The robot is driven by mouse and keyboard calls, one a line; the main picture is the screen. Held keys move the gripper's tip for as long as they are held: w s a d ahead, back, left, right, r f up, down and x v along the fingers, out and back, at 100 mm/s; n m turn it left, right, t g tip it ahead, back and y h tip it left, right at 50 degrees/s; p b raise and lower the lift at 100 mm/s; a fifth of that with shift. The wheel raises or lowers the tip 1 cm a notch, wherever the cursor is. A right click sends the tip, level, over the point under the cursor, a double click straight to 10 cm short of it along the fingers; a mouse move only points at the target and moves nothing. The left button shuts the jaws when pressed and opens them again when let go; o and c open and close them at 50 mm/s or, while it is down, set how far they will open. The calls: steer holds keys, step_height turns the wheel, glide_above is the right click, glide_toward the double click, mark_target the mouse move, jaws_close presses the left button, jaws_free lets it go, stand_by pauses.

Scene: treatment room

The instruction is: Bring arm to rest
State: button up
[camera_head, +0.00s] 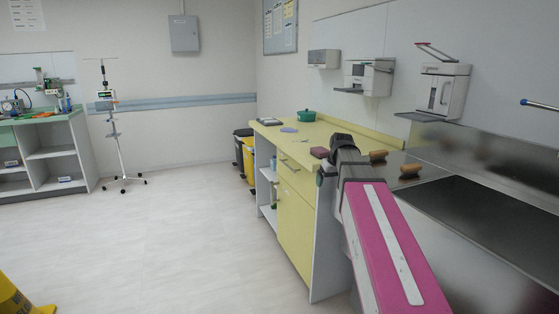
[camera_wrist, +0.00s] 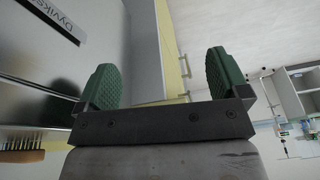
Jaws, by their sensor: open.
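My gripper (camera_wrist: 162,84) shows in the wrist view with its two green ridged fingers wide apart and nothing between them. In the head view my magenta arm reaches forward from the lower right to the near end of the yellow counter. The gripper's fingers are mostly hidden there behind my dark wrist. Beyond the fingers, the wrist view shows the side of the yellow cabinet and the room turned on its side.
The yellow counter (camera_head: 270,132) carries a green pot (camera_head: 306,116) and a dark red block (camera_head: 320,152). Brown items (camera_head: 410,170) lie on the steel worktop (camera_head: 470,225) to the right. An IV stand (camera_head: 115,130) stands at the back left. A yellow floor sign (camera_head: 17,300) is at lower left. The middle floor is clear.

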steer(key=s+f+m+g, duration=0.1)
steer(key=s+f, duration=0.5)
steer(key=f, duration=0.3)
steer(key=s+f+m+g, duration=0.1)
steer(key=s+f, duration=0.6)
steer(key=f, duration=0.3)
steer(key=s+a+f+m+g+h, duration=0.1)
steer(key=s+f, duration=0.5)
steer(key=f, duration=0.3)
steer(key=shift+s+f, duration=0.25)
steer(key=shift+s, duration=0.05)
steer(key=shift+a, duration=0.1)
